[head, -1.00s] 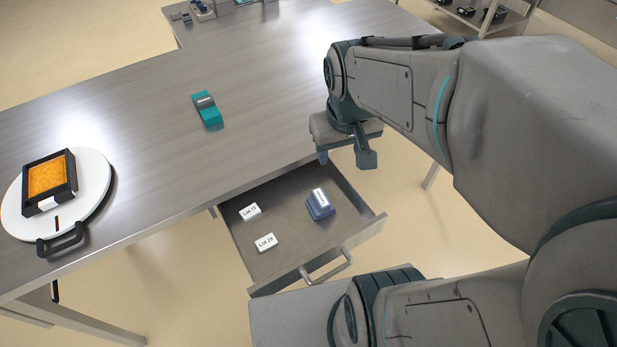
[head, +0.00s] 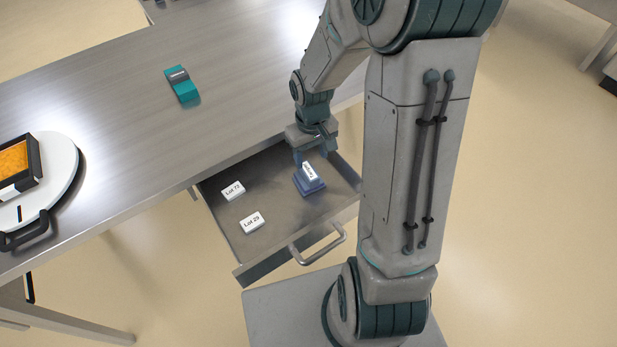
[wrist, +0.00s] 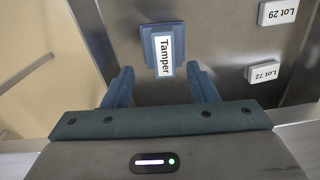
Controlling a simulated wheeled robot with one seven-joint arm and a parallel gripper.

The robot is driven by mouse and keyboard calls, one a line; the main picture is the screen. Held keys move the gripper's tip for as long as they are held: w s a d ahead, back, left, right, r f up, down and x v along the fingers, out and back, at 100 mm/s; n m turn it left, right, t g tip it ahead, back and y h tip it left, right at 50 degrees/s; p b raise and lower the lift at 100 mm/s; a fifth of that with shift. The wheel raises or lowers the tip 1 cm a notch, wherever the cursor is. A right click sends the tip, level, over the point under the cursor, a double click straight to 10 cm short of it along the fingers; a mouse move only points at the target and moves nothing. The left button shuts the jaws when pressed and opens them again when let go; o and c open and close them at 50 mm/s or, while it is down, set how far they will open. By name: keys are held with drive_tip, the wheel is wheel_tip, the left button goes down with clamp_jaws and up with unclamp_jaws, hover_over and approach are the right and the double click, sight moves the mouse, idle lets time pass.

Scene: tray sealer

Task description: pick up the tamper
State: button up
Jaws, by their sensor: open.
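The tamper (head: 310,183) is a blue block with a wider base and a white label, standing in the open drawer. In the wrist view the tamper (wrist: 156,49) shows its label reading "Tamper", just ahead of the fingertips and roughly centred between them. My gripper (head: 312,155) is above the back right part of the drawer, at the tamper's far side. In the wrist view my gripper (wrist: 160,75) has its two blue fingers apart with nothing between them. Whether a finger touches the tamper I cannot tell.
On the table (head: 120,120) are a teal device (head: 182,84) and a white disc (head: 62,165) bearing a black-framed orange tray (head: 20,165).

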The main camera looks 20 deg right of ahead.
sight(309, 170)
drive_tip(key=shift+w+a+f, duration=0.1)
drive_tip(key=shift+a+f, duration=0.1)
drive_tip(key=shift+f, duration=1.75)
drive_tip(key=shift+a+f, duration=0.15)
drive_tip(key=shift+f, duration=1.75)
clamp_jaws()
drive_tip(key=shift+r, duration=0.2)
